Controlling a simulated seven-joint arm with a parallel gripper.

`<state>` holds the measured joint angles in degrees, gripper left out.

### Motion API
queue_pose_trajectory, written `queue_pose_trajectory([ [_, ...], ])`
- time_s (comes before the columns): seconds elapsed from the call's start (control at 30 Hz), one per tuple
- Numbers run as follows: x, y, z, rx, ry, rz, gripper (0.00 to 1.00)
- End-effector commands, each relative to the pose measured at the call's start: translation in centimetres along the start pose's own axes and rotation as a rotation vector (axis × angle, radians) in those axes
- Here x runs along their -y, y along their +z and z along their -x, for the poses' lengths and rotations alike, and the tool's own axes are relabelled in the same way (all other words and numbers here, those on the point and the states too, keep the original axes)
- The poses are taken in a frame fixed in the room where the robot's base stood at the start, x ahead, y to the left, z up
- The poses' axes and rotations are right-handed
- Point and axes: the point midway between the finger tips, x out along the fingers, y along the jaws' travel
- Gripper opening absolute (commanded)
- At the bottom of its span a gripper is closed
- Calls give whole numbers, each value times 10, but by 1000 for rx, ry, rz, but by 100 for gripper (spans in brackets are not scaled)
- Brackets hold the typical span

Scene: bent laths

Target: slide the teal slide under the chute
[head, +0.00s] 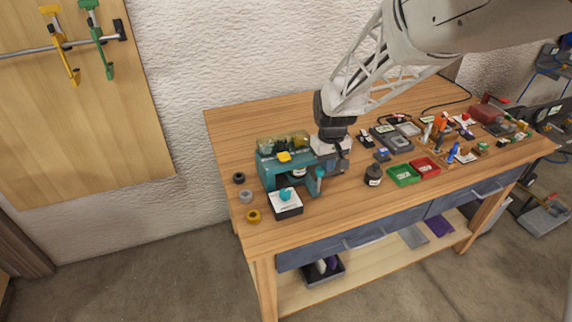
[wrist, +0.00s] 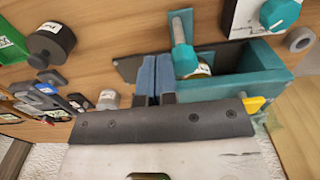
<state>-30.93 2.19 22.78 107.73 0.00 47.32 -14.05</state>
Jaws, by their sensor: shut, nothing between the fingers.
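A teal machine (head: 268,172) with a clear-topped bin and a yellow tab (head: 285,157) stands on the left part of the bench. A small teal upright handle (head: 319,178), which may belong to the teal slide, stands at its front right; it also shows in the wrist view (wrist: 182,45). A labelled round part (wrist: 200,71) sits beside the handle, inside the teal frame (wrist: 255,82). I cannot tell which part is the chute. My gripper (head: 340,155) is just right of the machine, pointing down, shut and empty. Its fingertips (wrist: 155,72) are left of the handle, apart from it.
A black box with a white top and teal knob (head: 286,203) stands in front of the machine. Several small rings (head: 246,196) lie to its left. A dark round weight (head: 373,175), a green tray (head: 404,175) and a red tray (head: 425,167) lie to the right.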

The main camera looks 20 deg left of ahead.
Motion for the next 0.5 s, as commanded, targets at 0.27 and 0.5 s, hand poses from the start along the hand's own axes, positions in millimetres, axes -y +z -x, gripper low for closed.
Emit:
queue_pose_trajectory([
  [0.27, -4, 0, 0, 0, 0, -1, 0],
  [0.5, -11, 0, 0, 0, 0, 0, 0],
])
